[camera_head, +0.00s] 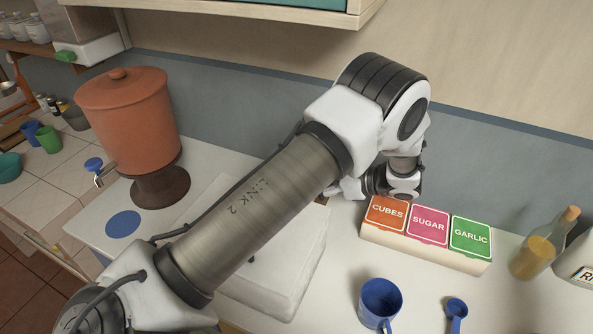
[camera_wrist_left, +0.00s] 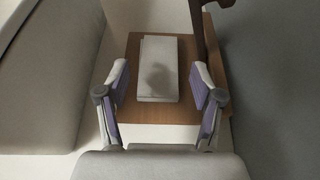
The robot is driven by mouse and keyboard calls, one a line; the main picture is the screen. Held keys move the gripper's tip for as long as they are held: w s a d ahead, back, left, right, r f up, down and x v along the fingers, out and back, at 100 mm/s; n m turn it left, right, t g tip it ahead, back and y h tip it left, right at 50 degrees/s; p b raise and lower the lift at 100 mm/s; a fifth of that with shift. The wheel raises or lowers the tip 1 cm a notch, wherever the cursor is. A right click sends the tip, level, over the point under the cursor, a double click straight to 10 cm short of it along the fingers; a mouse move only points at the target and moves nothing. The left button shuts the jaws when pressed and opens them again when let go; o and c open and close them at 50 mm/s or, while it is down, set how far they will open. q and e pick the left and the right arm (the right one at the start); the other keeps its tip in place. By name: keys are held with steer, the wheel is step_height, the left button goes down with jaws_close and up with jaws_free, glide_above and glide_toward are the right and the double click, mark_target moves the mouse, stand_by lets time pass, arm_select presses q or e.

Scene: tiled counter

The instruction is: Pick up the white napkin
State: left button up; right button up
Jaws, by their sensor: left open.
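The white napkin (camera_wrist_left: 158,58), a folded flat rectangle, lies on a brown wooden holder (camera_wrist_left: 158,113) in the left wrist view. A dark shadow falls on its middle. My left gripper (camera_wrist_left: 161,86) is open and empty, with one purple-padded finger on each side of the napkin and gaps between. In the head view my left arm comes in from the left and reaches to the back of the counter; its gripper (camera_head: 346,190) is largely hidden behind the wrist. The napkin is hidden there. My right gripper is in neither view.
A box with CUBES, SUGAR and GARLIC lids (camera_head: 428,228) stands close right of my left wrist. A blue mug (camera_head: 380,304), a blue spoon (camera_head: 456,310) and a bottle (camera_head: 537,252) are farther right. A terracotta dispenser (camera_head: 130,120) stands left. The wall is close behind.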

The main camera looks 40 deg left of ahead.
arm_select(q)
steer(key=shift+s+f, duration=0.1)
steer(key=shift+f, duration=0.85)
steer(key=p+x, duration=0.2)
steer(key=x, duration=0.5)
steer(key=shift+a+f, duration=0.15)
steer(key=shift+a, duration=0.05)
steer(key=shift+a+f, duration=0.1)
steer(key=shift+f, duration=0.05)
steer(key=shift+c, duration=1)
steer(key=c, duration=0.5)
